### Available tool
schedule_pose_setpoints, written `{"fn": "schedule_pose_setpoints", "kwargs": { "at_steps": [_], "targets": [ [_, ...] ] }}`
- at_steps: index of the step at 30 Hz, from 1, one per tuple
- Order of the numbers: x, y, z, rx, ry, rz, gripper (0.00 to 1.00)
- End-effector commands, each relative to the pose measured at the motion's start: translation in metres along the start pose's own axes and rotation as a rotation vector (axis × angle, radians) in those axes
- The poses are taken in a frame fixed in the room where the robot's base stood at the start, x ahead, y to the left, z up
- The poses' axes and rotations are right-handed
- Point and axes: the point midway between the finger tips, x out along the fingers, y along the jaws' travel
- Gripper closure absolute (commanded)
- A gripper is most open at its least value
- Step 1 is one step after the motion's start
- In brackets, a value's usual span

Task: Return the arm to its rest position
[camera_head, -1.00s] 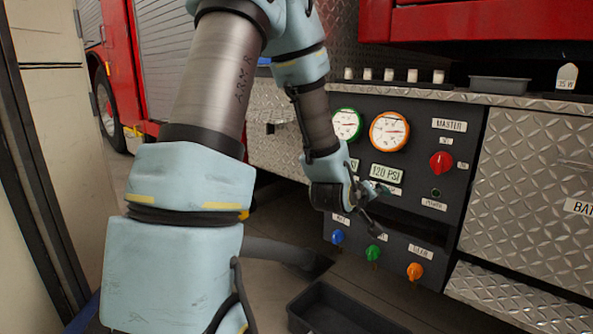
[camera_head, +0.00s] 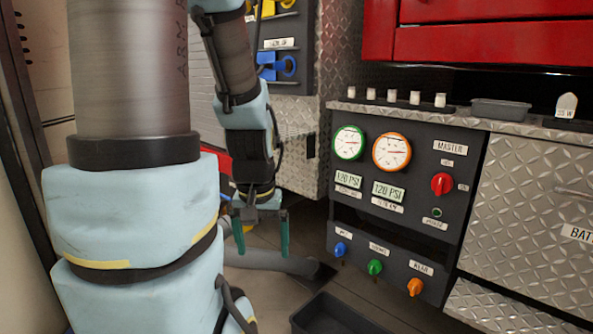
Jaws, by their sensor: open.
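My gripper (camera_head: 262,240) is open and empty, with its fingers pointing down over the floor. It hangs left of the dark pump panel (camera_head: 400,228), apart from it. The panel carries a green-rimmed gauge (camera_head: 349,143) and an orange-rimmed gauge (camera_head: 392,152), each over a label reading 120 PSI. A red master knob (camera_head: 442,184) sits to their right. Blue (camera_head: 340,249), green (camera_head: 375,267) and orange (camera_head: 414,287) knobs line the lower panel. My arm fills the left of the view and hides part of the truck.
A grey hose (camera_head: 270,260) lies on the floor behind my gripper. A black bin (camera_head: 340,316) stands on the floor in front of the panel. A ledge above holds several small white-topped pieces and a grey tray (camera_head: 500,109). Blue and yellow tools (camera_head: 278,66) hang behind my arm.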

Motion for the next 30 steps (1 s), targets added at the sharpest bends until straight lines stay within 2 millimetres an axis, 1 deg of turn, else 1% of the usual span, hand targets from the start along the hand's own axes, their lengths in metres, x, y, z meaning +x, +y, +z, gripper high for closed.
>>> {"fn": "schedule_pose_setpoints", "kwargs": {
  "at_steps": [1, 12, 21, 25, 27, 30],
  "targets": [
    [-0.026, 0.000, -0.004, 0.000, 0.000, 0.000, 0.04],
    [-0.139, 0.001, -0.020, 0.000, 0.001, 0.000, 0.04],
    [-0.227, 0.001, -0.032, 0.000, 0.001, 0.000, 0.04],
    [-0.254, 0.001, -0.036, 0.000, 0.001, 0.000, 0.04],
    [-0.263, 0.001, -0.037, 0.000, 0.001, 0.000, 0.04],
    [-0.270, 0.001, -0.038, 0.000, 0.001, 0.000, 0.04]
  ]
}}
